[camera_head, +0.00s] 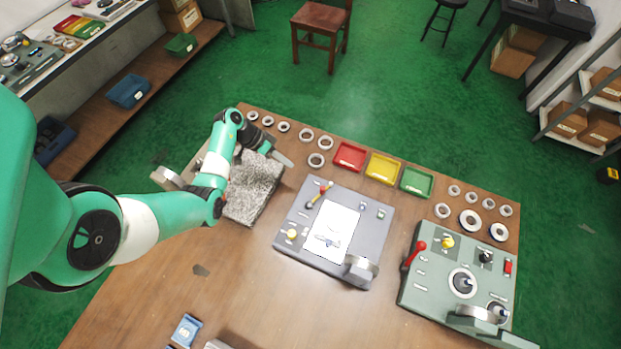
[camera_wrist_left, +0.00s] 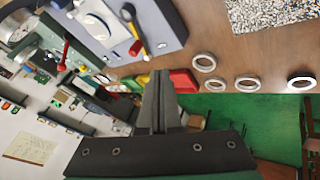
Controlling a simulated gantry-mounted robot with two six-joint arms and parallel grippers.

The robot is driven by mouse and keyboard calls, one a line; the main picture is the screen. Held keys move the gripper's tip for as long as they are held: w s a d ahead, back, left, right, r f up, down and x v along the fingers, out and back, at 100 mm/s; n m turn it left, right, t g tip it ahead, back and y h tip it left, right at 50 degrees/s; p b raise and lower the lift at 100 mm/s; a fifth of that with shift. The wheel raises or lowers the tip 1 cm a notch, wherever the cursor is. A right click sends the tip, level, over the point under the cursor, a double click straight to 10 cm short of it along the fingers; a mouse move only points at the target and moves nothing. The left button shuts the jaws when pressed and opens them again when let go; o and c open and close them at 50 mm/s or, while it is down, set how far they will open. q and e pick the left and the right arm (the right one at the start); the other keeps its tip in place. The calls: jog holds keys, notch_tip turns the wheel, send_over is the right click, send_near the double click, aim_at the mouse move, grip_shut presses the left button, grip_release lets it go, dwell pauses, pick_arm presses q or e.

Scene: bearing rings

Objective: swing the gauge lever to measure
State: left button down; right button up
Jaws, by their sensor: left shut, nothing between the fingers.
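A grey gauge fixture (camera_head: 350,262) sits mid-table with a white card, a round dial block and a small lever (camera_head: 318,195) with yellow and red parts at its far left. In the left wrist view the fixture is at the top, its yellow-handled lever (camera_wrist_left: 135,30) near the edge. A green panel (camera_head: 425,285) at the right carries a red lever (camera_head: 415,251), tilted up. My left gripper (camera_head: 288,162) is shut and empty, above the table's far edge, apart from both levers; its fingers (camera_wrist_left: 161,75) also show in the left wrist view. My right gripper is not visible.
A speckled grey block (camera_head: 254,195) lies under my left forearm. Red (camera_head: 350,156), yellow (camera_head: 383,168) and green (camera_head: 416,182) trays stand behind the fixture. Several bearing rings (camera_head: 316,160) lie along the far edge. The front left of the table is mostly bare.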

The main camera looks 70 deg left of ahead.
pick_arm(q)
jog(key=b, duration=0.5)
send_near(320, 193)
jog(key=a+f, duration=0.1)
jog(key=w+a+f, duration=0.1)
jog(key=f, duration=0.1)
jog(key=w+a+f, duration=0.1)
jog(key=shift+w+a+f, duration=0.25)
jog(key=shift+a+f, duration=0.1)
jog(key=shift+a, duration=0.05)
jog(key=d, duration=0.1)
jog(key=w+d+p, duration=0.1)
jog(key=shift+d+r, duration=0.25)
jog(key=shift+r, duration=0.05)
jog(key=shift+w+d, duration=0.2)
jog(key=shift+d, duration=0.25)
jog(key=shift+r, duration=0.1)
